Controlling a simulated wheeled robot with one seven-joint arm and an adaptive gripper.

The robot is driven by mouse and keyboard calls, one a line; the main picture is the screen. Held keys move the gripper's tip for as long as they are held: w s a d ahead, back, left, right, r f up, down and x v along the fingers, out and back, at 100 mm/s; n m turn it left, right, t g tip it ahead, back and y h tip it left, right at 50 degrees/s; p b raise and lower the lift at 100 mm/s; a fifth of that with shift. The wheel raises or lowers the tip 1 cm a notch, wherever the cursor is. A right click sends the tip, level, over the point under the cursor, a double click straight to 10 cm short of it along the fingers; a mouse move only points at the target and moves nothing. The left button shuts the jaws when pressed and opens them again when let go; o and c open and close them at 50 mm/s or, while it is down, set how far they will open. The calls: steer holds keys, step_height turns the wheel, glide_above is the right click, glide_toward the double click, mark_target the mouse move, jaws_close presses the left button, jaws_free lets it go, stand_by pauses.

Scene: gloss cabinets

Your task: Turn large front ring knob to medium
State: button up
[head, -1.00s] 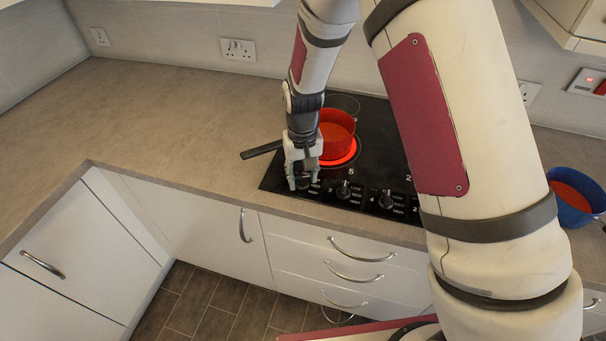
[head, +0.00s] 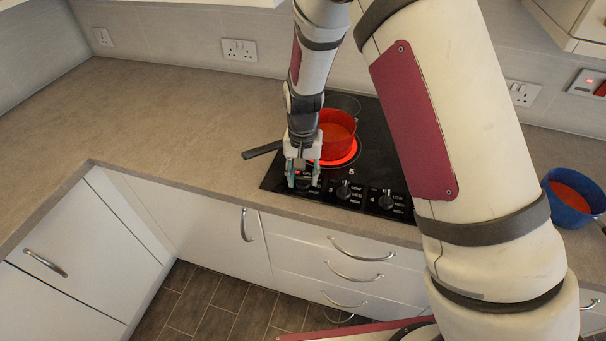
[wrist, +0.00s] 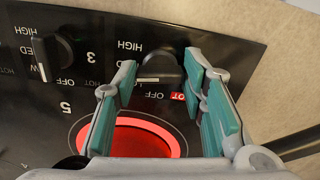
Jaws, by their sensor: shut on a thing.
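My gripper (head: 303,183) points down at the front left of the black hob (head: 375,160). It is shut on the leftmost control knob, with one finger on either side. In the wrist view the dark knob (wrist: 158,66) sits between the green finger pads of my gripper (wrist: 160,62). A white line shows on the knob's edge near the OFF label, and a red HOT light is lit beside it. In the head view my fingers mostly hide this knob. The ring (head: 350,158) behind it glows red.
A red pan (head: 337,135) stands on the glowing ring, its dark handle (head: 262,149) pointing left. Two more knobs (head: 345,189) (head: 387,199) lie to the right. A blue pan (head: 572,202) sits at the far right. The left worktop (head: 150,125) is clear.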

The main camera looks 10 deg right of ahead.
mark_target(303, 178)
steer(key=o, duration=1.2)
steer(key=shift+c, duration=0.2)
step_height(303, 178, up, 12)
